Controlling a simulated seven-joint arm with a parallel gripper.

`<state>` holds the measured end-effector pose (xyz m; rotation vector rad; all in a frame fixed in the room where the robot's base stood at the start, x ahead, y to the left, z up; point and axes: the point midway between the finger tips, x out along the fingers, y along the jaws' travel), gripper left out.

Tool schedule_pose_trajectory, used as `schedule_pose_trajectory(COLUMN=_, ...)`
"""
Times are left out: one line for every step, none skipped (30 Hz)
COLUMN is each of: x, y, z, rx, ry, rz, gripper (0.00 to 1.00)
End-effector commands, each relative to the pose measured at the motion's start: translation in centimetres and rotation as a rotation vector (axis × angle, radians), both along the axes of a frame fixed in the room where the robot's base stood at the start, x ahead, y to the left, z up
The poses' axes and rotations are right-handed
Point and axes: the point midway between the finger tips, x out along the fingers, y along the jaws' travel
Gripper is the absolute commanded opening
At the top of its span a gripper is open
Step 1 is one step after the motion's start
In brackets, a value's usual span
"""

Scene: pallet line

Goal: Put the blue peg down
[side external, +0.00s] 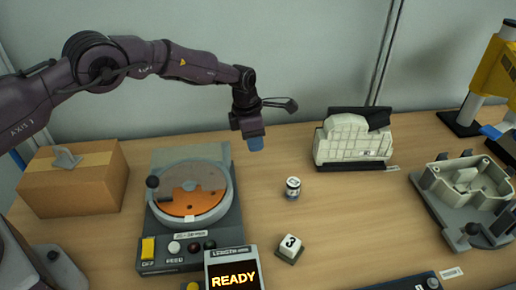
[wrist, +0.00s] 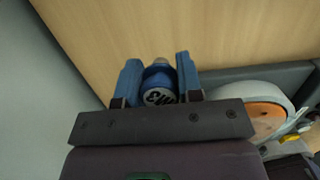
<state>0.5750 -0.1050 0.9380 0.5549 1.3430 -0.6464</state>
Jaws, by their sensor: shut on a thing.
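My gripper (side external: 255,143) is raised above the table near its back edge, right of the round-dial machine, pointing down. In the wrist view my gripper (wrist: 158,62) has two blue fingers shut on the blue peg (wrist: 157,79). The peg sits between the fingers, its pale end with dark lettering facing the camera. In the side view the peg cannot be told apart from the blue fingers. Bare wooden table (side external: 330,220) shows beyond the peg in the wrist view.
The dial machine (side external: 222,232) stands left of centre, with a cardboard box (side external: 90,195) further left. A small labelled cylinder (side external: 293,188) and a cube marked 3 (side external: 289,247) stand mid-table. A white block-like fixture (side external: 350,140) and grey casting (side external: 465,190) stand right. Table between them is clear.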

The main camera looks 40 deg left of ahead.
Motion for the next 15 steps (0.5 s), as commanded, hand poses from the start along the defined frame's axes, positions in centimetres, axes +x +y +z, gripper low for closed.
schedule_pose_trajectory(x=0.4, y=0.0, z=-0.4, rx=0.000, ry=-0.002, rz=-0.001, gripper=0.10)
schedule_pose_trajectory(x=0.5, y=-0.1, z=-0.5, rx=0.000, ry=-0.002, rz=-0.001, gripper=0.10)
schedule_pose_trajectory(x=0.7, y=-0.1, z=-0.7, rx=0.000, ry=-0.002, rz=-0.001, gripper=0.10)
schedule_pose_trajectory(x=0.8, y=-0.1, z=-0.7, rx=0.000, ry=-0.003, rz=-0.001, gripper=0.10)
schedule_pose_trajectory(x=0.8, y=-0.1, z=-0.8, rx=0.000, ry=-0.002, rz=-0.001, gripper=0.10)
schedule_pose_trajectory(x=0.9, y=-0.1, z=-0.9, rx=-0.001, ry=-0.002, rz=-0.001, gripper=0.10)
schedule_pose_trajectory(x=1.0, y=-0.2, z=-1.0, rx=-0.001, ry=-0.002, rz=-0.001, gripper=0.10)
schedule_pose_trajectory(x=1.0, y=-0.2, z=-1.1, rx=0.000, ry=-0.001, rz=0.000, gripper=0.10)
schedule_pose_trajectory(x=1.2, y=-0.2, z=-1.3, rx=0.000, ry=-0.001, rz=0.000, gripper=0.10)
schedule_pose_trajectory(x=1.3, y=-0.2, z=-1.5, rx=0.000, ry=-0.001, rz=0.000, gripper=0.10)
schedule_pose_trajectory(x=1.4, y=-0.2, z=-1.7, rx=-0.001, ry=-0.002, rz=0.001, gripper=0.10)
schedule_pose_trajectory(x=1.4, y=-0.2, z=-2.5, rx=0.000, ry=0.002, rz=0.002, gripper=0.10)
schedule_pose_trajectory(x=1.4, y=-0.2, z=-3.0, rx=0.000, ry=0.000, rz=0.002, gripper=0.10)
schedule_pose_trajectory(x=1.3, y=-0.2, z=-3.5, rx=0.000, ry=0.002, rz=0.002, gripper=0.10)
schedule_pose_trajectory(x=1.4, y=-0.2, z=-3.9, rx=0.000, ry=0.000, rz=0.002, gripper=0.10)
